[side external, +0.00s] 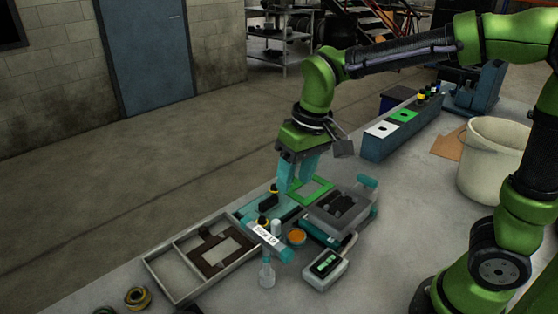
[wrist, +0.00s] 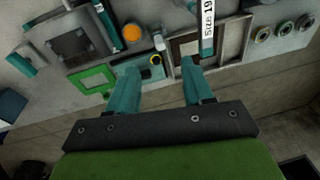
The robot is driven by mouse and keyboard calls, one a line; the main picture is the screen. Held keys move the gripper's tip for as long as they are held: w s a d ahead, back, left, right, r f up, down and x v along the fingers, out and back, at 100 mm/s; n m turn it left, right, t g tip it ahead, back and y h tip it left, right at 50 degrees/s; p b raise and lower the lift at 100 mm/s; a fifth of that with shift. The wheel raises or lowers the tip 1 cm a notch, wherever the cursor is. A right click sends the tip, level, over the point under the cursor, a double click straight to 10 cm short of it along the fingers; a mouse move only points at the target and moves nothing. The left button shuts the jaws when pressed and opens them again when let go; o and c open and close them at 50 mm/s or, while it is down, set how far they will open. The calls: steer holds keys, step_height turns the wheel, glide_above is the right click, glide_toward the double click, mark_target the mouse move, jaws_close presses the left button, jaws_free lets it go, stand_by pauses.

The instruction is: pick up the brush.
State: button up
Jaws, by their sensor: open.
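A dark, block-like piece, which looks like the brush (side external: 268,203), lies on a teal panel (side external: 288,211) near the middle of the bench. It is small in the picture, so I cannot be sure it is the brush. My gripper (side external: 294,187) is open and empty, pointing down above the bench close to this panel. In the wrist view my gripper (wrist: 159,68) has its two teal fingers well apart. The dark piece (wrist: 150,73) shows between them, beyond the fingertips, and is apart from them.
A grey divided tray (side external: 183,296) lies left of the panel. A green frame (side external: 325,184), a grey device (side external: 340,207), an orange-topped tin (side external: 297,237), a clear bottle (side external: 267,273) and a "Size 19" bar (side external: 284,253) crowd nearby. A white bucket (side external: 490,165) stands right.

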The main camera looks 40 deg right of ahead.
mark_target(276, 221)
steer(key=w+a+g+h, duration=0.1)
steer(key=w+a+g, duration=0.1)
steer(key=w, duration=0.3)
steer(key=shift+n, duration=0.4)
steer(key=f, duration=1)
steer(key=shift+s+d+f, duration=0.1)
steer(key=shift+s+f, duration=0.1)
steer(key=shift+s, duration=0.2)
steer(key=f, duration=0.6)
steer(key=shift+d+f, duration=0.2)
steer(key=shift+d, duration=0.1)
jaws_close()
steer(key=shift+r, duration=0.1)
